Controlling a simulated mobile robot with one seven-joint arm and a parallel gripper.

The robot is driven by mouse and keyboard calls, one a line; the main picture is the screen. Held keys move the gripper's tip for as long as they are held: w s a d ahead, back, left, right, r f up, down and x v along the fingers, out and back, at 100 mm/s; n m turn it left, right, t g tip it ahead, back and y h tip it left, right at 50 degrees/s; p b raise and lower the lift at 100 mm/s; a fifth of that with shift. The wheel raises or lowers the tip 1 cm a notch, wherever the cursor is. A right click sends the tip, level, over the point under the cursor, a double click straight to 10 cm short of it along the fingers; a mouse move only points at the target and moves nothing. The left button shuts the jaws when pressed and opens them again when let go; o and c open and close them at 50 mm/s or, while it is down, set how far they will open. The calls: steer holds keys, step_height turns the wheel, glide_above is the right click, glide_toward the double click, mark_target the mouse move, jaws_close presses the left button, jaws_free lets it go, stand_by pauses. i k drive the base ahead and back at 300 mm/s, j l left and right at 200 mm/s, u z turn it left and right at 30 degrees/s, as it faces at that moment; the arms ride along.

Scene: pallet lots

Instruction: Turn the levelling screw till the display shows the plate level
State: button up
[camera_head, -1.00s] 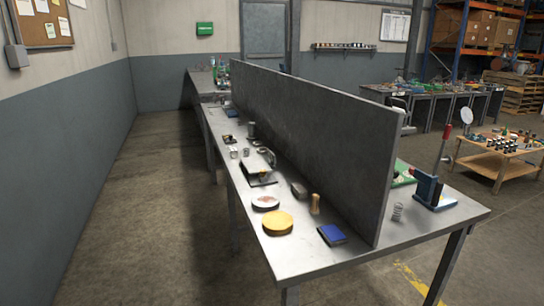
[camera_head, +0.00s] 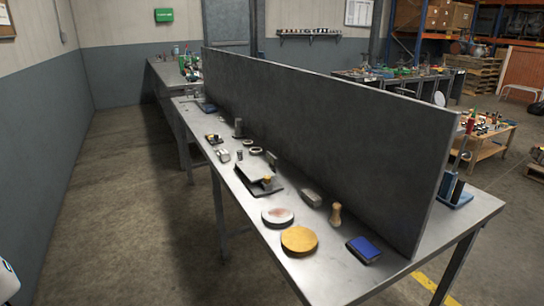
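A small plate (camera_head: 257,172) in pale grey sits on a dark base on the long steel bench, about midway along its near part. It looks slightly tilted. A small yellowish part (camera_head: 267,179) shows at its near right corner; I cannot tell whether this is the levelling screw. No display can be made out with certainty at this distance. My gripper is not in view. A white rounded shape at the lower left edge may be part of my own body.
A dark upright divider (camera_head: 330,140) runs along the steel bench (camera_head: 320,278). Near the plate lie a whitish disc (camera_head: 277,217), a yellow disc (camera_head: 299,240), a blue pad (camera_head: 363,249), a wooden-handled stamp (camera_head: 336,214) and a grey block (camera_head: 311,197). Open floor (camera_head: 130,220) lies left of the bench.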

mark_target(267, 178)
steer(key=i+j+z, duration=0.15)
steer(key=j, duration=0.25)
steer(key=i+j+z, duration=0.15)
steer(key=j, duration=0.3)
steer(key=i+j+z, duration=0.15)
steer(key=j, duration=0.25)
steer(key=j+z, duration=0.15)
steer(key=j, duration=0.3)
